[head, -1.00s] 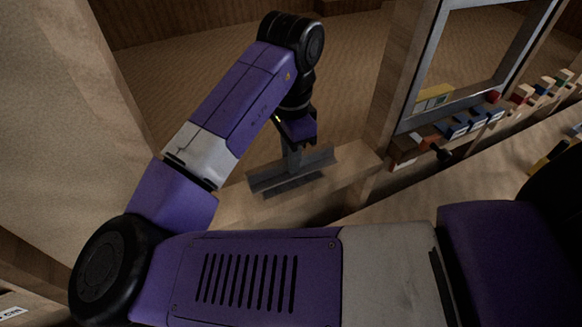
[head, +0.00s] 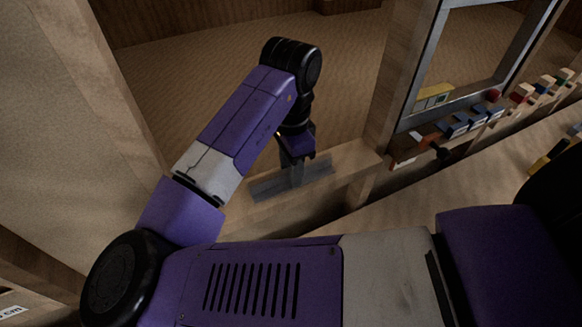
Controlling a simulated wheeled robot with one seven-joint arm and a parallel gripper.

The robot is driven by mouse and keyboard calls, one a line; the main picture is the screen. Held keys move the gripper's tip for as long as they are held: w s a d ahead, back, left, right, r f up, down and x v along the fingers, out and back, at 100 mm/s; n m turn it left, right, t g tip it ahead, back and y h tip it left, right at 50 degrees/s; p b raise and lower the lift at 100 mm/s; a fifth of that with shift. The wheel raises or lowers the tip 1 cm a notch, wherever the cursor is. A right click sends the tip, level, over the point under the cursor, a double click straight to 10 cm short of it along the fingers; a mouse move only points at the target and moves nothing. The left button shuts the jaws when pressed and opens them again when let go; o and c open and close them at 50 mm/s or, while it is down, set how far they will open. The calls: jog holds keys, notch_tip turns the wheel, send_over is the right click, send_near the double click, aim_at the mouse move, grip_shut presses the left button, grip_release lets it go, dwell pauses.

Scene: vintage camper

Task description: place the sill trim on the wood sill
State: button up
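The sill trim (head: 318,173) is a long, thin, dark grey strip. In the head view it lies along the top of the wood sill (head: 350,159), lined up with its length and seemingly resting on it. My gripper (head: 294,178) points down at the middle of the trim, with its grey fingers reaching to the strip. At this size the gap between the fingers is unclear, so I cannot tell whether they still grip it. The near left part of the sill is partly hidden by my arm.
An upright wood post (head: 398,80) stands at the sill's right end, beside a grey-framed opening. Several small coloured blocks and a dark red-brown piece (head: 406,147) lie further right. A pale wall panel (head: 65,110) rises on the left. Open floor (head: 200,60) lies beyond the sill.

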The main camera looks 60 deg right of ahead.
notch_tip(320, 180, up, 12)
jog(key=shift+r, duration=0.2)
dwell(0.4)
jog(key=shift+d, duration=0.1)
dwell(0.4)
